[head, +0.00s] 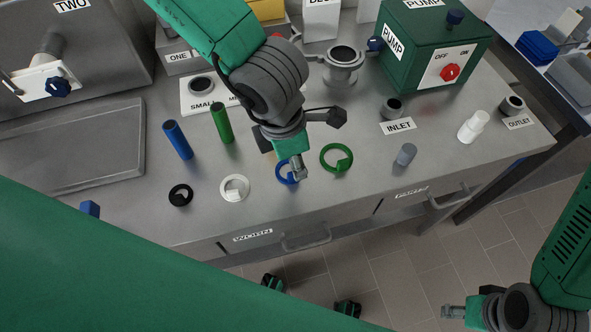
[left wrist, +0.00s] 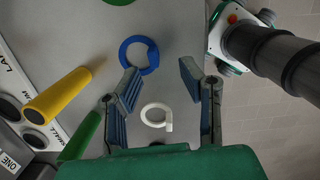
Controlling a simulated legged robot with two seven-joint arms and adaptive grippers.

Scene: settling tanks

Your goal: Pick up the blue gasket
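The blue gasket (head: 280,177) is a ring lying flat on the grey bench, partly hidden by my left gripper (head: 298,170) in the head view. In the left wrist view the blue gasket (left wrist: 127,50) lies just beyond the fingertips, nearer the left finger. My left gripper (left wrist: 160,72) is open there, its two fingers apart with nothing held between them. It is above the bench, and its exact height is unclear. My right gripper (head: 454,311) is low at the right, over the floor and away from the bench; its finger opening is too small to read.
A white gasket (head: 235,187) and a green gasket (head: 336,158) flank the blue one; a black gasket (head: 181,195) lies farther left. A green pump box (head: 425,45) stands at the back right.

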